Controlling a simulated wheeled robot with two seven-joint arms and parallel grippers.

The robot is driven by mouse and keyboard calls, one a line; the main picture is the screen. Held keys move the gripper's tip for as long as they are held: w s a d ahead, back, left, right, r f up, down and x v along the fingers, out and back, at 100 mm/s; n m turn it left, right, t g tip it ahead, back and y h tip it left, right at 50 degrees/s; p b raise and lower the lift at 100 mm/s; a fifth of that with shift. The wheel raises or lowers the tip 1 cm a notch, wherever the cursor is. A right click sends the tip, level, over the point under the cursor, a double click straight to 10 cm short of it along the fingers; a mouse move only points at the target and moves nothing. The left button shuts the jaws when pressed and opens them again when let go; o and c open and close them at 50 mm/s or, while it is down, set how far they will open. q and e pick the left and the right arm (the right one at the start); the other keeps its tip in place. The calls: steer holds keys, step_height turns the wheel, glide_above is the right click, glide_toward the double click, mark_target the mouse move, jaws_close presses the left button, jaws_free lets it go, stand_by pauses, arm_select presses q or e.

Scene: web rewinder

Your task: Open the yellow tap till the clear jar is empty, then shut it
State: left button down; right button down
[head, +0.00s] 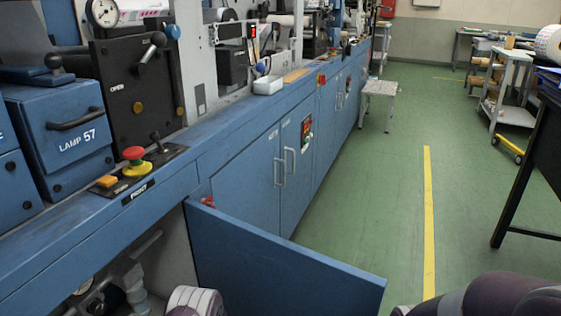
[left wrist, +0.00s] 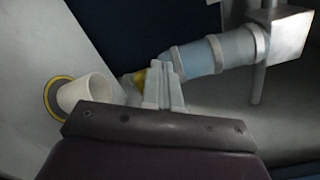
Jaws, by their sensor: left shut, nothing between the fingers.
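In the left wrist view my left gripper (left wrist: 163,72) has its two pale fingers together, with nothing held. The clear jar (left wrist: 204,56), pale bluish with grey bands, lies slantwise across this view just beyond the fingers. A bit of the yellow tap (left wrist: 135,77) shows at the jar's lower end, right beside the fingertips and mostly hidden behind them. I cannot tell whether the fingers touch the tap or whether it is open. The jar's liquid level cannot be made out. My right gripper is not in view.
A metal block (left wrist: 277,42) adjoins the jar's other end. In the head view an open blue door (head: 285,262) borders the low compartment with grey fittings (head: 135,285). Green floor (head: 375,220) is clear.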

arm_select(q)
steer(key=shift+w+d+f+b, duration=0.1)
steer(key=shift+w+f+b, duration=0.15)
steer(key=shift+f+b, duration=0.25)
stand_by(0.6)
steer(key=shift+s+f, duration=0.25)
stand_by(0.3)
steer(key=shift+s+f, duration=0.2)
steer(key=shift+f, duration=0.25)
steer(key=shift+a+f, duration=0.15)
steer(key=shift+a, duration=0.05)
steer(key=shift+s, duration=0.1)
steer(key=v, duration=0.6)
steer(key=shift+s+p, duration=0.3)
steer(key=shift+p, duration=0.1)
steer(key=shift+a, duration=0.15)
